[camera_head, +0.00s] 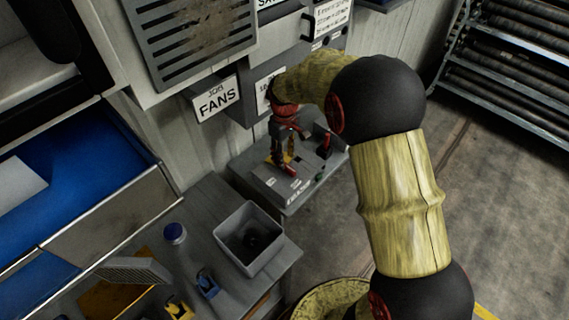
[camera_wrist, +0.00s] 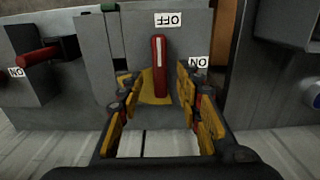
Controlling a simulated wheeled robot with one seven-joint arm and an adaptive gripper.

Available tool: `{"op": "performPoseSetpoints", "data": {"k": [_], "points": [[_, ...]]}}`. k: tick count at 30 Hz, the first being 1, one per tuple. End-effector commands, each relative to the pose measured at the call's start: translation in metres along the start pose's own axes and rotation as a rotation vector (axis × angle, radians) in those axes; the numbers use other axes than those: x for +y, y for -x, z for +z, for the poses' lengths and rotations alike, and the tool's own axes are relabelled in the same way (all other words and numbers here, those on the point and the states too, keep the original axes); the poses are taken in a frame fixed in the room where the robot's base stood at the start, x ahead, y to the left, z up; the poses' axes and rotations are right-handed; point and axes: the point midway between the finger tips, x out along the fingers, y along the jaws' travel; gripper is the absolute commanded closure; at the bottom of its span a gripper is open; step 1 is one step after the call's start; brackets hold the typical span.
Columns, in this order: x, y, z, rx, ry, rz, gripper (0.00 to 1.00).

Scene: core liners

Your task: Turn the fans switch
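A red switch handle (camera_wrist: 160,65) stands on a yellow plate on a grey panel in the wrist view. An inverted OFF label is above it and an inverted ON label to its right. The handle points towards the OFF label. My gripper (camera_wrist: 158,88) is open, with a finger on each side of the handle; I cannot tell whether either touches it. In the head view, my gripper (camera_head: 284,150) is low over the grey switch box (camera_head: 262,187). The FANS sign (camera_head: 216,100) is on the wall to the left. The box's small labels are unreadable there.
A second red switch handle (camera_wrist: 38,56) with its own ON label is at left in the wrist view. A grey open bin (camera_head: 249,238) and a blue-capped item (camera_head: 175,233) stand on the nearby bench. A pipe rack (camera_head: 515,60) is at upper right; floor between is clear.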

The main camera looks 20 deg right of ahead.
Motion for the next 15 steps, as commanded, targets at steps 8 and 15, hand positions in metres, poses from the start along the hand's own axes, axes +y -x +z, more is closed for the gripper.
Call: {"op": "performPoseSetpoints", "data": {"k": [8,15], "points": [[0.000,-0.036,0.000,0.000,-0.001,0.000,0.65],[0.000,-0.040,0.000,0.001,-0.001,0.001,0.65]]}}
